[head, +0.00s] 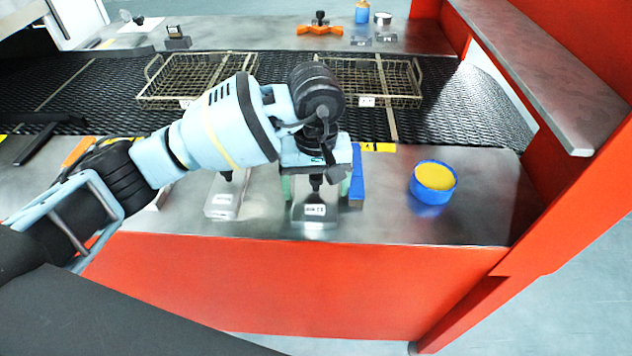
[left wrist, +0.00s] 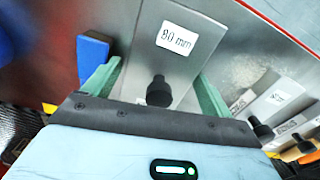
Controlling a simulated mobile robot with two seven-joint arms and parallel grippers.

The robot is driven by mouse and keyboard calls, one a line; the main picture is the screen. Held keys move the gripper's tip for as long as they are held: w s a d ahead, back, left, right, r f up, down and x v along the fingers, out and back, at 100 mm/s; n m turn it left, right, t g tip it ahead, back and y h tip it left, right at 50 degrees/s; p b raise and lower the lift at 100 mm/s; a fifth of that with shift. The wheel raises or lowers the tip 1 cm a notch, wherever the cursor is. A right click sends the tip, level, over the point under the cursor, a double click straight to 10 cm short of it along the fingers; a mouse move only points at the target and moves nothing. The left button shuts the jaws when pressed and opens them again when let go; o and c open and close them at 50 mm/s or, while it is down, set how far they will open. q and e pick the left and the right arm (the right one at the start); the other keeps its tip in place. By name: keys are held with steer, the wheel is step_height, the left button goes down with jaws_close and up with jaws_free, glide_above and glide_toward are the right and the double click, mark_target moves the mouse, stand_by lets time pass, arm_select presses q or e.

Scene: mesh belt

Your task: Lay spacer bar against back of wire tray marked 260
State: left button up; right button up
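Two wire trays, left (head: 165,86) and right (head: 405,88), stand on the mesh belt. Their tags are too small to read. My right gripper is not in view.
More labelled metal bars (head: 223,200) lie left of the gripper. A blue block (head: 357,185) stands close at its right, then a blue tub with yellow contents (head: 433,183). A red post and grey shelf (head: 540,75) bound the right.

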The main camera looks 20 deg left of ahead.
mark_target(316, 176)
arm_select(q)
step_height(316, 176, up, 12)
steer(key=shift+r, duration=0.2)
steer(key=shift+c, duration=0.3)
